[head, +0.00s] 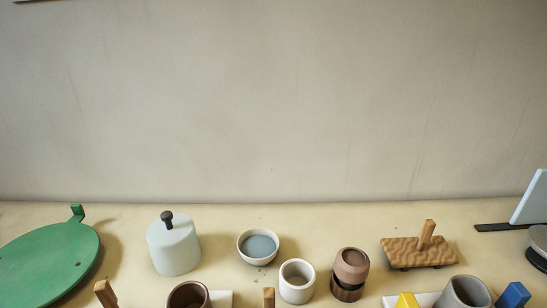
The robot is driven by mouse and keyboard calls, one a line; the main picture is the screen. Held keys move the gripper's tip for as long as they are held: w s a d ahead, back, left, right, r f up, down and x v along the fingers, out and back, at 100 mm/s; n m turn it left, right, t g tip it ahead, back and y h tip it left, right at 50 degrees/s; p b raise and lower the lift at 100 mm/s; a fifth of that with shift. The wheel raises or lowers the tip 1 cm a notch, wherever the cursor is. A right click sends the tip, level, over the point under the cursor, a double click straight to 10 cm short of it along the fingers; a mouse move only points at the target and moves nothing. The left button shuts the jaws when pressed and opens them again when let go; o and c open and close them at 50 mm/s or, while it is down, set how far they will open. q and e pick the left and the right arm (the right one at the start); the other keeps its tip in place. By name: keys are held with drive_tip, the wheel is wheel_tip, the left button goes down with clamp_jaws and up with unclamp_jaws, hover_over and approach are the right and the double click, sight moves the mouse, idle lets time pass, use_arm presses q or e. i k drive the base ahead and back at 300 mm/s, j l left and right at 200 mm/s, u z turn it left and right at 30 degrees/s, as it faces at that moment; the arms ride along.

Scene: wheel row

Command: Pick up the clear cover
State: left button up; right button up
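A pale blue-white, cylinder-like cover (174,249) with a dark knob on top stands upright on the table at the left of the head view. It looks cloudy, and I cannot see anything inside it. It is the thing here that most resembles the clear cover. Neither of my grippers shows in this view.
A green round board (45,262) lies left of the cover. A bowl (259,247), a white cup (297,281) and a brown stacked cup (350,268) stand to its right. A wooden block with a handle (418,251) is farther right. The table (330,222) is clear along the wall.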

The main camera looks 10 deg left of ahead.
sight(175, 248)
drive_tip(key=u, duration=1.3)
